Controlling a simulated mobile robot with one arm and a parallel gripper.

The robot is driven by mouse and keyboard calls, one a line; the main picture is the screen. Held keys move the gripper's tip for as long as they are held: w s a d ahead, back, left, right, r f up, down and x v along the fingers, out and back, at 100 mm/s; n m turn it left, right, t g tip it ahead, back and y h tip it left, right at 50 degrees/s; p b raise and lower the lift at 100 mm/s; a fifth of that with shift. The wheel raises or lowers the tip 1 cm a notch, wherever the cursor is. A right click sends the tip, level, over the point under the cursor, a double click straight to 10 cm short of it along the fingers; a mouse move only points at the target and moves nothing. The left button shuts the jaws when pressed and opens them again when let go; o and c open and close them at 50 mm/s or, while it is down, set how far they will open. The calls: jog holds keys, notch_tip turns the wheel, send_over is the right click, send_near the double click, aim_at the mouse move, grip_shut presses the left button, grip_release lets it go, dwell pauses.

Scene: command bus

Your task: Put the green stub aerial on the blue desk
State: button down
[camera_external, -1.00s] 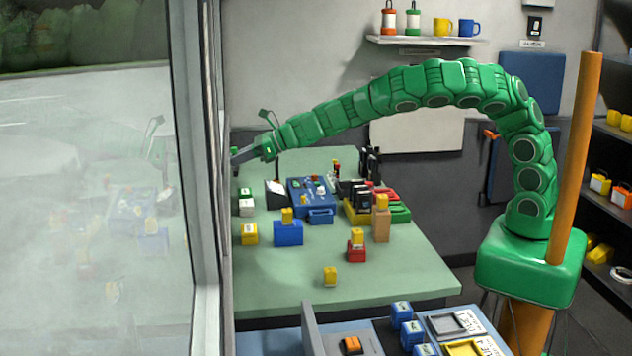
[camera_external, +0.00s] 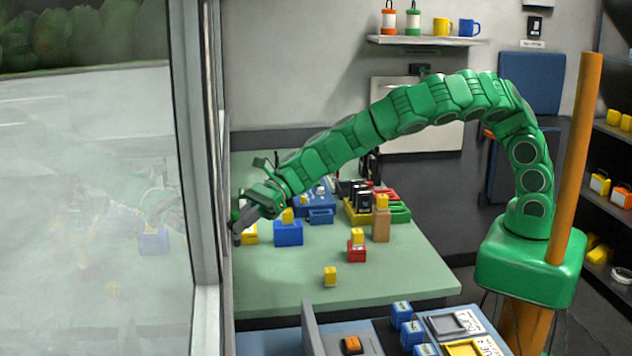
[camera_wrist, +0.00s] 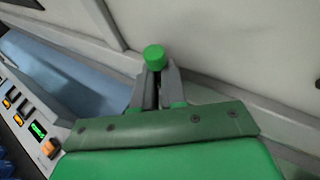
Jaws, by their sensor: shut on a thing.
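My gripper (camera_external: 240,226) is shut and hangs over the left edge of the green table, close to the window frame. In the wrist view my gripper (camera_wrist: 155,82) has its two grey fingers closed on the green stub aerial (camera_wrist: 154,57). Its round green top shows at the fingertips; the rest is hidden between them. The blue desk (camera_external: 268,343) is at the bottom of the external view, in front of the green table. A blue surface that looks like this desk shows at left in the wrist view (camera_wrist: 75,78).
The green table (camera_external: 295,280) holds several coloured blocks, including a blue one (camera_external: 288,233) near my gripper. The window frame (camera_external: 205,200) stands close on the left. A grey upright panel (camera_external: 312,330) and a console with an orange button (camera_external: 351,345) stand on the desk's right.

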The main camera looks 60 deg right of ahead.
jog(key=s+a+f+n+g, duration=0.2)
jog(key=s+a+n+g, duration=0.1)
jog(key=s+a, duration=0.3)
jog(key=s+a+f+n+g, duration=0.3)
jog(key=s+a, duration=0.3)
jog(key=s, duration=0.3)
jog(key=shift+s+a+n+g+h, duration=0.2)
jog(key=shift+n+g+h, duration=0.15)
jog(key=shift+g, duration=0.45)
send_over(261, 346)
jog(key=shift+f, duration=4.95)
jog(key=shift+f, duration=0.1)
jog(key=c, duration=1.2)
grip_release()
